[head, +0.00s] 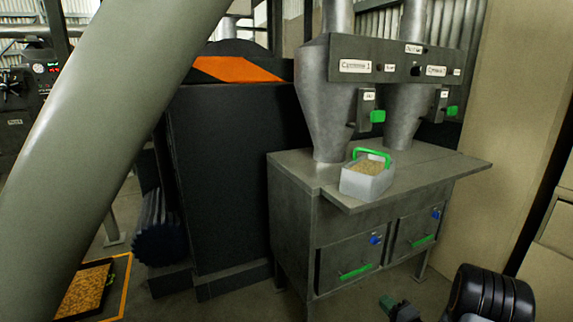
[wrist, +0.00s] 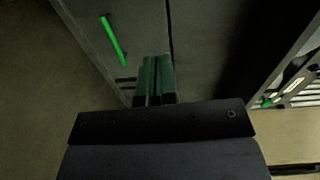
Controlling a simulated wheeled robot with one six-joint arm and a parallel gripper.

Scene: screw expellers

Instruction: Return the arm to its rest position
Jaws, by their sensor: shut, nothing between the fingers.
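My gripper (head: 388,304) shows at the bottom right of the head view, in front of and below the grey cabinet, with the black arm joint to its right. In the wrist view my gripper (wrist: 156,70) has its two dark green fingers side by side, shut and empty. The grey cabinet (wrist: 100,15) fills the upper part of that view beyond the fingertips. A green drawer handle (wrist: 113,40) lies to their upper left. I cannot tell the exact gap between fingers and cabinet.
The grey cabinet (head: 290,220) has two drawers with green handles. A clear bin (head: 367,183) of grainy material, with a green handle, stands on its top under two metal hoppers (head: 325,100). A black machine (head: 225,170) stands left. A tray (head: 85,290) lies on the floor.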

